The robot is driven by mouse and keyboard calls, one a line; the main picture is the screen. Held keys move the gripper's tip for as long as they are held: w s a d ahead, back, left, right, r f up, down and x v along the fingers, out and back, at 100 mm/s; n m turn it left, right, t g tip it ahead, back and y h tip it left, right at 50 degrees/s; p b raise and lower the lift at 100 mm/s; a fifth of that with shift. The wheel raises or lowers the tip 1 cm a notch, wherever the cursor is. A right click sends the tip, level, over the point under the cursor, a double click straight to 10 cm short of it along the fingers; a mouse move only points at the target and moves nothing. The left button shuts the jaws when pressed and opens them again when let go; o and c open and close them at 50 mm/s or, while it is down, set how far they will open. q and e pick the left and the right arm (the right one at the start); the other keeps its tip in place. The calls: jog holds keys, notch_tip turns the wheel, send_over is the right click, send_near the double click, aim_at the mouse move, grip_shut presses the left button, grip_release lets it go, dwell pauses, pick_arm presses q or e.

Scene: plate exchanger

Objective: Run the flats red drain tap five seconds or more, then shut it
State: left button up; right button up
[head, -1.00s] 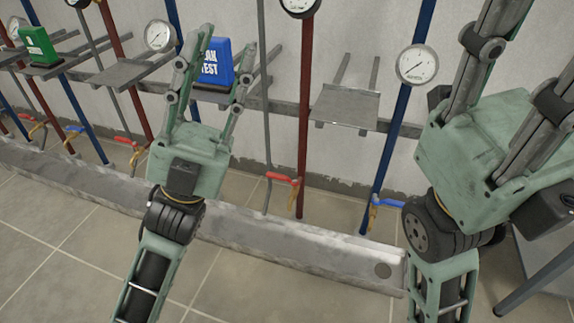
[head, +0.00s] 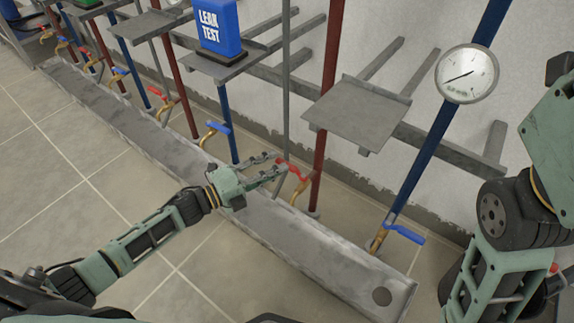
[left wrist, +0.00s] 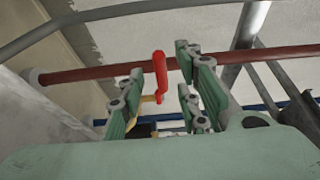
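A red-handled drain tap (head: 292,170) with a brass body sits low on a red pipe (head: 328,110), above the gutter. My left gripper (head: 278,166) is beside this tap, its fingers apart and reaching toward the red handle. In the left wrist view the red handle (left wrist: 160,76) shows between the two fingers of the gripper (left wrist: 160,98), with no clear grip on it. I cannot see any water running. My right gripper's green body (head: 556,130) is cut off at the right edge, its fingers out of view.
A long metal gutter (head: 325,250) runs below the taps. A blue-handled tap (head: 405,234) and a gauge (head: 467,74) are on the blue pipe to the right. A blue LEAK TEST sign (head: 218,28) stands on a shelf. An empty shelf (head: 357,112) juts out above the red tap.

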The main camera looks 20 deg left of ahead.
aim_at(291, 168)
pick_arm(q)
jog(key=shift+b+x, duration=0.5)
jog(key=shift+x, duration=1.4)
jog(key=shift+d, duration=0.1)
grip_shut()
